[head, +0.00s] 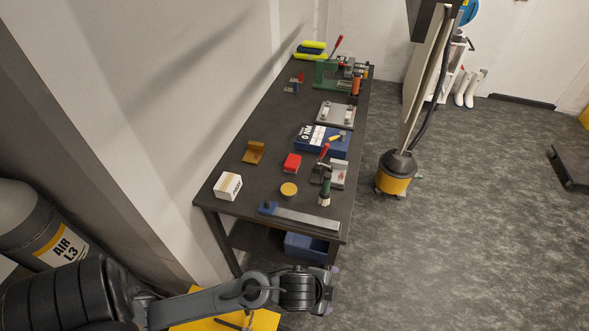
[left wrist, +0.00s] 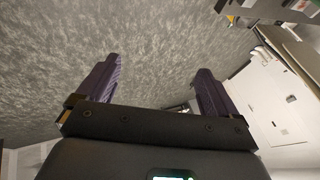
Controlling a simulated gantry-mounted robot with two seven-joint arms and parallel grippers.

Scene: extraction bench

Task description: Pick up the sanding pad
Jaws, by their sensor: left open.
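The sanding pad is not certain to me. My right gripper is in neither view.
Around them are a white box (head: 228,186), a brown angled block (head: 254,152), a blue-handled flat tool (head: 300,217), a brush (head: 325,190) and a blue case (head: 323,140). A blue bin (head: 305,247) sits under the bench. A yellow-based machine (head: 396,174) stands right.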

